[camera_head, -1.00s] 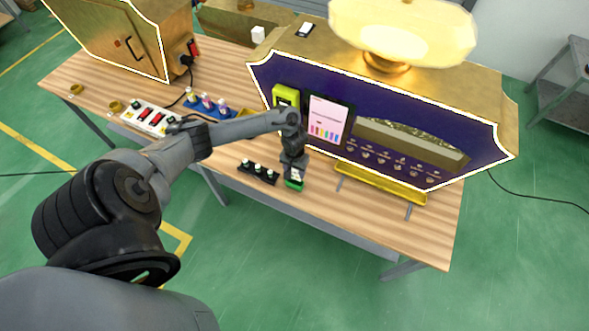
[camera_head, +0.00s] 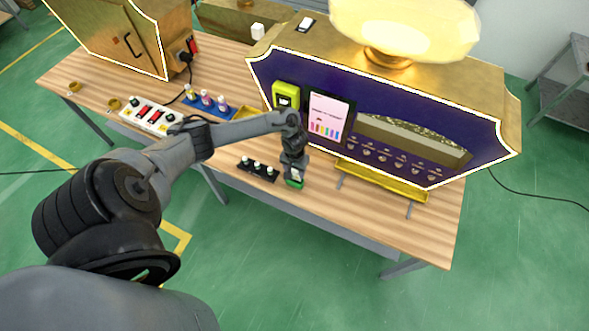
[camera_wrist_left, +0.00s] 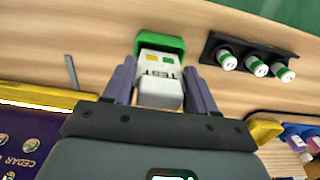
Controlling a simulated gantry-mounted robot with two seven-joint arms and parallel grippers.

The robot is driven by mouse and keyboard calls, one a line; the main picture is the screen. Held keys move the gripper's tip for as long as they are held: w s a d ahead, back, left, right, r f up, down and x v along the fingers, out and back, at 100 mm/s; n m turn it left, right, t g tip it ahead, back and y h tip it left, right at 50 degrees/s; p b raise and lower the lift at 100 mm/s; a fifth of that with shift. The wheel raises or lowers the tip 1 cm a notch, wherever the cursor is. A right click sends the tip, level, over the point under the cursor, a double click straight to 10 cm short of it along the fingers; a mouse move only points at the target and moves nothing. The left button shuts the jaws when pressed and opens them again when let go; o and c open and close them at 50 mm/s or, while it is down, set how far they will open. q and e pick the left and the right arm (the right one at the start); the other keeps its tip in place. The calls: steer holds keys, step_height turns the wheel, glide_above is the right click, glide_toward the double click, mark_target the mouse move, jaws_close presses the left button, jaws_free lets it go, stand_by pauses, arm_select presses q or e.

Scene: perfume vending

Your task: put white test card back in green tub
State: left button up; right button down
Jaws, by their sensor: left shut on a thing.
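The white test card (camera_wrist_left: 160,75) is between the two fingers of my left gripper (camera_wrist_left: 160,95), which is shut on it. The card has a yellow and a green square on its face. Its far end is at the green tub (camera_wrist_left: 160,43), and in the left wrist view it seems to reach into the tub's opening; how deep I cannot tell. In the head view my left gripper (camera_head: 294,172) is right above the green tub (camera_head: 294,183), near the table's front edge. The card is mostly hidden there. My right gripper is not in view.
A black rack (camera_head: 258,169) with several small white-capped vials stands just left of the tub. The purple and gold vending machine (camera_head: 400,120) stands behind, with a yellow tray (camera_head: 383,182) at its front. Bare table lies right of the tub.

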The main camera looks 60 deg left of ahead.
mark_target(295, 174)
arm_select(q)
steer(key=shift+f+b, duration=0.55)
steer(key=shift+f, duration=0.5)
steer(key=shift+f+b, duration=0.35)
steer(key=shift+f, duration=0.3)
steer(key=o, duration=1.1)
steer(key=shift+o, duration=1.4)
steer(key=shift+r, duration=0.15)
